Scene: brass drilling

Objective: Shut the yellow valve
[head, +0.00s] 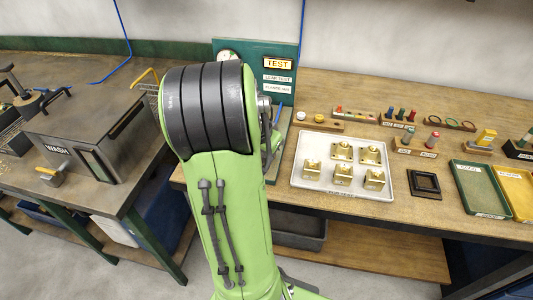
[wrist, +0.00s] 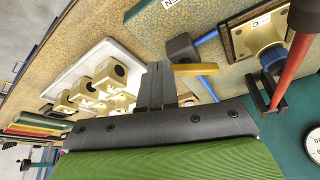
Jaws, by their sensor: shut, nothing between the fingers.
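The valve's yellow lever (wrist: 196,69) shows in the wrist view, lying crosswise beside a dark block (wrist: 182,47) with blue hose at it. My gripper (wrist: 157,70) is shut and empty. Its fingertips are just left of the lever's left end, very close to it; I cannot tell whether they touch. In the head view my own arm covers the gripper and the valve, in front of the green test panel (head: 281,96).
In the wrist view a red-handled clamp (wrist: 293,70) stands at right over a metal part, near a gauge (wrist: 315,145). A white tray (head: 300,178) of several brass blocks sits right of my arm. A wash tank (head: 105,125) stands at left.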

